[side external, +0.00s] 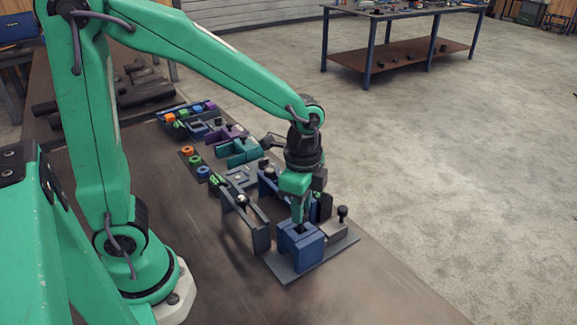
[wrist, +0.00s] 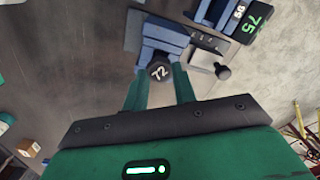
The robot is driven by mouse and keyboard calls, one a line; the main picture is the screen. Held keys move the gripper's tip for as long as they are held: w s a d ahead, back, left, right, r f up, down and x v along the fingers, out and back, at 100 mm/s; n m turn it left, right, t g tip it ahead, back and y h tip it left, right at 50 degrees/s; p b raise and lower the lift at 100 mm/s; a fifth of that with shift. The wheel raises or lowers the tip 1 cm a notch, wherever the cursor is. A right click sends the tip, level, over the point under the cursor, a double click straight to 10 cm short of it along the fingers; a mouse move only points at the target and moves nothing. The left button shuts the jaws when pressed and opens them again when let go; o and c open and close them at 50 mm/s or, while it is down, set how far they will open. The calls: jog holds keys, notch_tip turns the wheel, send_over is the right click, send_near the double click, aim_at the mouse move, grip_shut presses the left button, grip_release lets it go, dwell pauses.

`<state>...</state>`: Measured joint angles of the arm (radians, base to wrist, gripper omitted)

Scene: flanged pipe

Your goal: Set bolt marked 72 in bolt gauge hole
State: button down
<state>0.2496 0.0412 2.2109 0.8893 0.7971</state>
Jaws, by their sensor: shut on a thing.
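The bolt marked 72 (wrist: 160,72) shows its dark round head, with white numerals, between my fingertips in the wrist view. My gripper (wrist: 160,82) is shut on it. In the side view my gripper (side external: 300,222) points down at the top of a blue block (side external: 303,255), which I take to be the bolt gauge. The block also shows in the wrist view (wrist: 165,36), just beyond the bolt head. The fingers and bolt head hide the hole, so I cannot tell how far the shank is in.
A grey block (side external: 328,231) with a dark bolt (side external: 342,212) stands right beside the blue block on a grey plate (side external: 285,272). A dark upright panel (side external: 243,222) stands to the left. Coloured fixtures (side external: 235,150) line the bench behind. The bench front is clear.

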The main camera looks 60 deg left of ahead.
jog(key=shift+f, duration=1.4)
dwell(0.7)
jog(key=c, duration=0.7)
grip_release()
jog(key=shift+o, duration=0.2)
jog(key=shift+r, duration=0.15)
jog(key=shift+r, duration=3.4)
